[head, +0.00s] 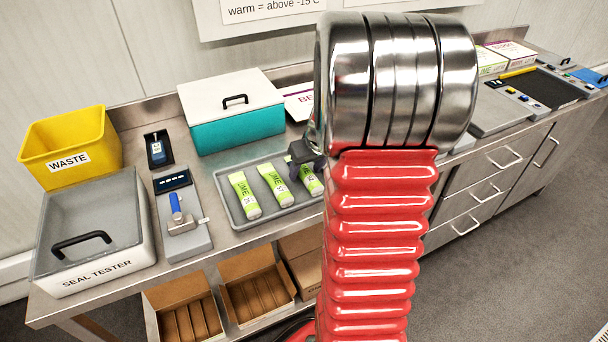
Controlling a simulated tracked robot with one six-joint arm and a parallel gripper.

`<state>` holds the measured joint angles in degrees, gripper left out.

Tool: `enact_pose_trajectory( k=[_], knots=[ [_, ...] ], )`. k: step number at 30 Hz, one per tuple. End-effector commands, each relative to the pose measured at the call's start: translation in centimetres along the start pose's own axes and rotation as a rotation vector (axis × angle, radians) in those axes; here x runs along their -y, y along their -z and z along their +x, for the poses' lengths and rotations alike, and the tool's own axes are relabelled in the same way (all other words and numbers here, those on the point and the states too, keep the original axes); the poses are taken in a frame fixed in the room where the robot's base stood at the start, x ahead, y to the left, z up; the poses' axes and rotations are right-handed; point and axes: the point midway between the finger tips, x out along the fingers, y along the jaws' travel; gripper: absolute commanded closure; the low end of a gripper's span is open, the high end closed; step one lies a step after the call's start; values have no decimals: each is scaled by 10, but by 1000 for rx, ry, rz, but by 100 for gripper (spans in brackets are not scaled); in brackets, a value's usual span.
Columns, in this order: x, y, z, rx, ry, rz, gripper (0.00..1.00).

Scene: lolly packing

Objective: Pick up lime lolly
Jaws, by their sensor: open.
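Several green-and-white lime lollies in wrappers lie on a grey tray (234,211) on the steel bench. The left lolly (245,196) and the middle lolly (276,186) show fully. The right lolly (308,179) is partly covered by my gripper and arm. My gripper (306,160) is a dark shape over the upper end of the right lolly. It is open, but its fingertips are mostly hidden behind my arm. I cannot tell whether it touches the lolly.
A teal box with a white lid (235,123) stands behind the tray. A yellow waste bin (70,140), seal tester (95,235) and grey device (183,220) stand to the left. Cardboard boxes (258,283) sit below the bench. My red arm blocks the bench's middle.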

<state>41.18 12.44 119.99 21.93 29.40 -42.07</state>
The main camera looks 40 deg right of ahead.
Motion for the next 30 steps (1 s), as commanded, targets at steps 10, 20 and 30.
enact_pose_trajectory(
  k=[10, 20, 30],
  knots=[
    [0, 0, 0, -1, -1, 1, 48],
    [-1, 0, 0, -1, -1, 1, 57],
    [-1, 0, 0, -1, -1, 1, 81]
  ],
)
